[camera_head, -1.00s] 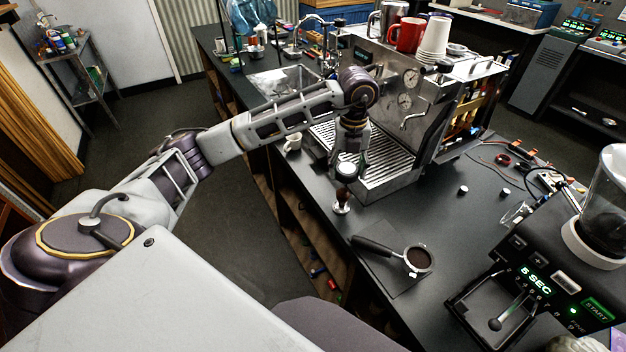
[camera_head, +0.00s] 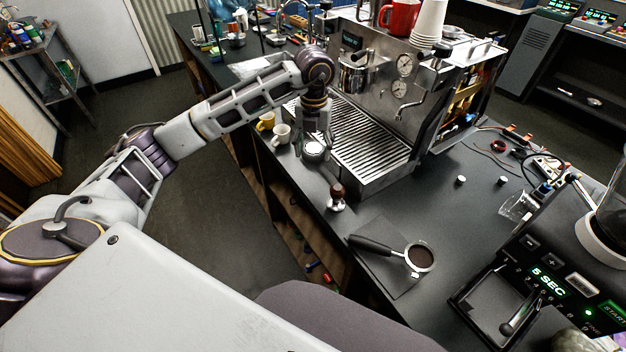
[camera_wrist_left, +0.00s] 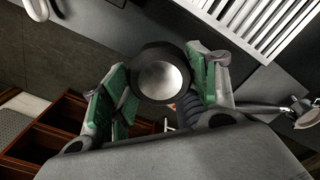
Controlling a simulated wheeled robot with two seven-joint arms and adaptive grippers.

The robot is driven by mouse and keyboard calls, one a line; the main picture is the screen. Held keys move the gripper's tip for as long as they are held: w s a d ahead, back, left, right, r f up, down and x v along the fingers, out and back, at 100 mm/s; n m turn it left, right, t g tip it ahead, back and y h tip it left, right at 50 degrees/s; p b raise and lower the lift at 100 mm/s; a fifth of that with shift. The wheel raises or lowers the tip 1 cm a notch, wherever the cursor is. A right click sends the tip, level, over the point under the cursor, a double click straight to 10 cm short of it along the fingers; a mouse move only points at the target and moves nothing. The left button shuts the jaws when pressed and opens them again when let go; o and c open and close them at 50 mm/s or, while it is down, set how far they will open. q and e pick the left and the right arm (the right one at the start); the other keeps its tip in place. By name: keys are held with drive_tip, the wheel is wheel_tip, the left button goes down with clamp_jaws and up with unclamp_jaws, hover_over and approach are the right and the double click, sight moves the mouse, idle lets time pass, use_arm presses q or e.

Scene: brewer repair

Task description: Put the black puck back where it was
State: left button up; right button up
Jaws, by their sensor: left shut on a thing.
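The black puck (camera_wrist_left: 143,62), dark around its rim with a shiny silver round face, is between the green finger pads of my left gripper (camera_wrist_left: 161,76) in the left wrist view. In the head view my left gripper (camera_head: 315,142) is shut on the puck, whose pale round face (camera_head: 314,150) shows. It is over the counter's left edge strip, beside the espresso machine's drip tray (camera_head: 360,150). Whether the puck touches the counter I cannot tell. My right gripper is not in view.
A white cup (camera_head: 281,134) and a yellow cup (camera_head: 266,121) stand just left of the gripper. A wooden-handled tamper (camera_head: 337,198) stands nearer, then a portafilter (camera_head: 418,257) with coffee on a dark mat. The grinder (camera_head: 560,285) is at the right. Bare counter lies around the tamper.

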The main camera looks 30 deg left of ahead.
use_arm(q)
hover_over(314, 181)
wheel_tip(314, 181, down, 5)
drive_tip(key=shift+s+f+p, duration=0.1)
drive_tip(key=shift+f+p, duration=0.05)
drive_tip(key=shift+p, duration=0.3)
drive_tip(key=shift+f, duration=0.45)
drive_tip(key=shift+f, duration=0.1)
drive_tip(key=shift+f+p, duration=0.35)
drive_tip(key=shift+f, duration=1.45)
drive_tip(key=shift+f, duration=0.2)
